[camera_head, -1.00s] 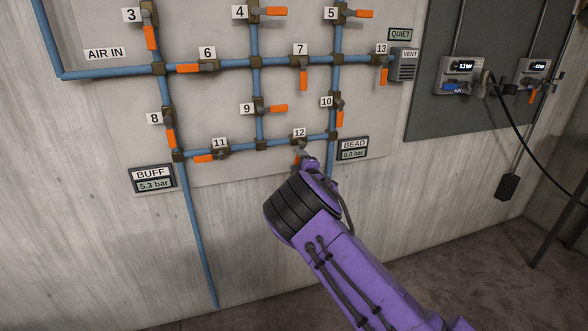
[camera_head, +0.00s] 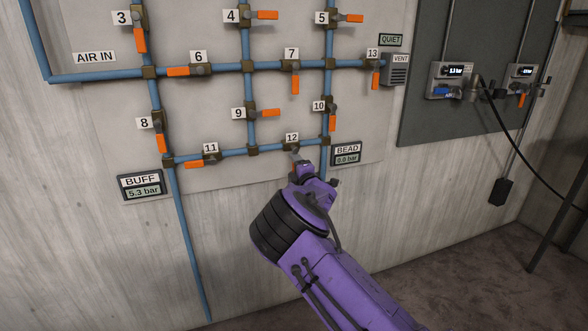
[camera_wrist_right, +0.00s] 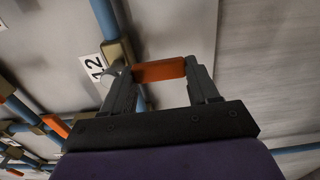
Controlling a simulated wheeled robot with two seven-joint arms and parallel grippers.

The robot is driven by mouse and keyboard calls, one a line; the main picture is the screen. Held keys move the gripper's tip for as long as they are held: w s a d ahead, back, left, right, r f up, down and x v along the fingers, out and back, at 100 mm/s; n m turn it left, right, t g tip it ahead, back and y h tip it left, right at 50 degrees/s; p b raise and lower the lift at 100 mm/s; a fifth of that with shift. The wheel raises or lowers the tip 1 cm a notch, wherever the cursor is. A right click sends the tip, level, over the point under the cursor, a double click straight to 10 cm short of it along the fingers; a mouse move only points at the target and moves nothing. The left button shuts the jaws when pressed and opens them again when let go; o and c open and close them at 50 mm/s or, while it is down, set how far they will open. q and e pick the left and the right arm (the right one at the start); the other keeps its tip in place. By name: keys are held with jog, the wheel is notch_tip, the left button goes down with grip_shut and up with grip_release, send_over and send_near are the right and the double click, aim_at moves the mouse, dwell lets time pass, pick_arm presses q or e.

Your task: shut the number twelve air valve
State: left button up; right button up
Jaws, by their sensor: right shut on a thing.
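The number 12 label (camera_head: 292,138) marks a valve on the lower blue pipe between valve 11 and the BEAD gauge. My right gripper (camera_head: 302,167) is just below this valve in the head view and hides most of its handle. In the right wrist view, the orange handle (camera_wrist_right: 160,71) lies between my two fingers, and the gripper is shut on it. There the handle points away from the valve body, roughly across the blue pipe (camera_wrist_right: 104,18). The 12 label (camera_wrist_right: 94,66) shows beside it. My left gripper is not in view.
The BEAD gauge (camera_head: 346,154) reads about 0.0 bar, close right of my right gripper. The BUFF gauge (camera_head: 142,186) reads 5.3 bar. Valve 11 (camera_head: 211,157) and valve 10 (camera_head: 331,108) are nearby. The wall below the pipes is mostly clear.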

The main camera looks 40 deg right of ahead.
jog(key=o, duration=1.5)
jog(key=v, duration=1)
jog(key=shift+s, duration=0.25)
jog(key=shift+a, duration=0.15)
